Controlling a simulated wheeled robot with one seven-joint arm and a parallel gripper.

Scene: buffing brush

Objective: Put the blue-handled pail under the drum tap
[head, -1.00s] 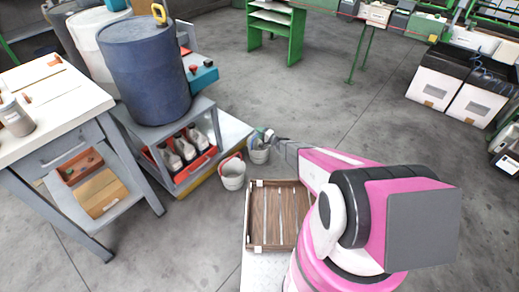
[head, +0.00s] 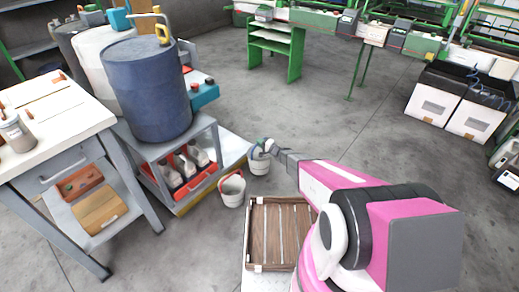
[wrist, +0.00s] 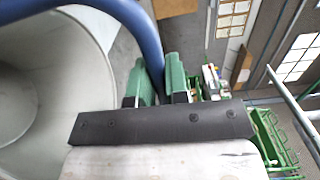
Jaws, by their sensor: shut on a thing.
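The blue-handled pail (head: 259,163) is a light grey bucket at the end of my arm in the head view. In the wrist view its open mouth (wrist: 45,90) fills the left side, and its blue handle (wrist: 148,40) runs between the green fingertips. My gripper (wrist: 156,82) is shut on that handle; it also shows in the head view (head: 272,147). I cannot tell whether the pail's base touches the floor. The blue drum (head: 152,90) stands on a grey cart left of the pail, with a yellow fitting (head: 162,33) on top. No spout shows clearly.
A second pail (head: 232,191) with a red handle stands close by, in front and left. The grey cart (head: 203,125) holds a red crate of bottles. A wooden tray (head: 255,235) lies near my arm. A workbench (head: 60,135) is at left. Floor behind and right is open.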

